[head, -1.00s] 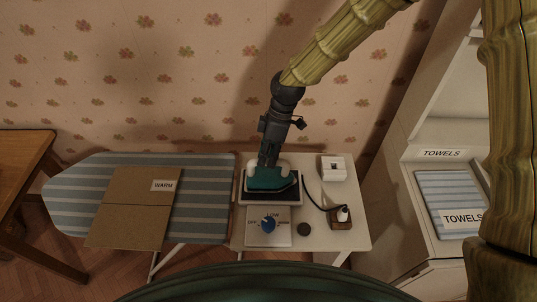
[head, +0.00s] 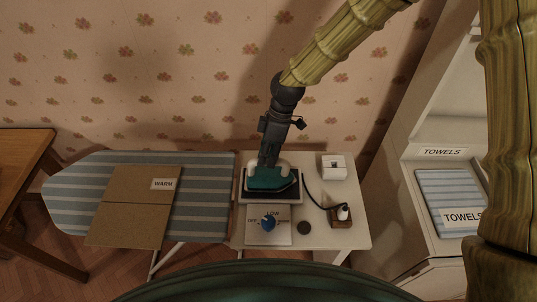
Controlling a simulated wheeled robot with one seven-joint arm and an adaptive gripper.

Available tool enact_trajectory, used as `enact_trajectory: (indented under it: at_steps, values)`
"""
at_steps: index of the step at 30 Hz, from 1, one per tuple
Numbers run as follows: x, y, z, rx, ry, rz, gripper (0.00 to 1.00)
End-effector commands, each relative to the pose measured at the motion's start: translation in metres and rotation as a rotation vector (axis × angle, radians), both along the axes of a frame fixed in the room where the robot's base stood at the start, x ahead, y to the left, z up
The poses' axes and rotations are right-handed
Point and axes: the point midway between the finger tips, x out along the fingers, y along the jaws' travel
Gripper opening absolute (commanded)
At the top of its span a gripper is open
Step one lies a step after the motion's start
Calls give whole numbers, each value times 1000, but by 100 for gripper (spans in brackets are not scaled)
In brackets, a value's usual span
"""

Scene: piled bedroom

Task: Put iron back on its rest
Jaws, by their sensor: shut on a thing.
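The teal iron (head: 272,180) is over the dark rest (head: 287,195) on the white side table, in the head view. It looks level and on or just above the rest's dark surface; I cannot tell whether it touches. My gripper (head: 269,160) reaches down from above and is shut on the iron, its fingers partly hidden.
A panel with a blue dial (head: 268,222) lies in front of the rest. A white box (head: 333,167) and a dark disc (head: 304,228) share the white table (head: 355,240). Shelves with towels (head: 448,198) stand right.

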Motion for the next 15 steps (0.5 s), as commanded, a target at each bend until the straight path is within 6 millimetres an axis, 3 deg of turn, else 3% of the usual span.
enact_trajectory:
  at_steps: [15]
  values:
    - [1,0,-6,1,-1,0,0]
